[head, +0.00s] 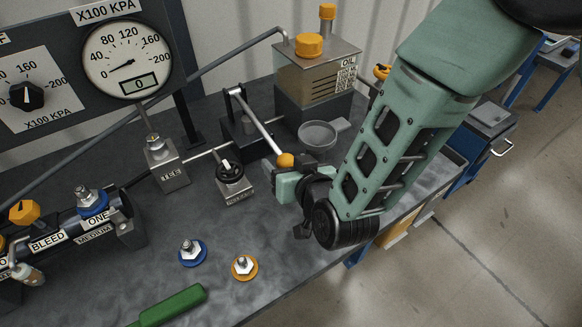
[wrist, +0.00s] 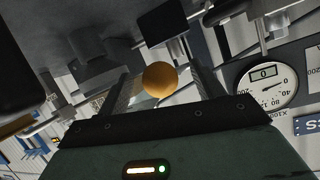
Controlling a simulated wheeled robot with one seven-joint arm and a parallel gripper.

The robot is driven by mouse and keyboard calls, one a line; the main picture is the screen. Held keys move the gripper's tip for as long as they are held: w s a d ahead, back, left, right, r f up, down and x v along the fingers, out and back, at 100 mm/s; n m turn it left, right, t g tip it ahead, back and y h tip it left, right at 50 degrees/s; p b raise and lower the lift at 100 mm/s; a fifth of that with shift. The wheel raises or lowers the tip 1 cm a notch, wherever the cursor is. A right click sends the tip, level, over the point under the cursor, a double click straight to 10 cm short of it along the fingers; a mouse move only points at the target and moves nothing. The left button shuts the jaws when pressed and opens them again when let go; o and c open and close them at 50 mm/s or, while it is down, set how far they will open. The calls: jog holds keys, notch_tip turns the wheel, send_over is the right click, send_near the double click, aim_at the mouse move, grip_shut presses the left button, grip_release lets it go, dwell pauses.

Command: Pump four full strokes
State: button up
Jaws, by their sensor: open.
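The hand pump (head: 243,140) is a dark block on the bench with a grey lever (head: 262,124) that slopes down to the right. The lever ends in an orange ball knob (head: 285,160). My gripper (head: 287,176) is at the knob, and its fingers are partly hidden by the wrist. In the wrist view the knob (wrist: 160,80) shows between the two spread fingers, with gaps on both sides. The round gauge (head: 127,60) has a digital display (head: 139,84) reading 0.
An oil tank (head: 315,75) with orange caps stands behind the pump. Blue (head: 192,252) and orange (head: 244,267) ringed fittings and a green-handled tool (head: 172,306) lie in front.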

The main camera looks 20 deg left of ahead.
jog(key=shift+v, duration=2.95)
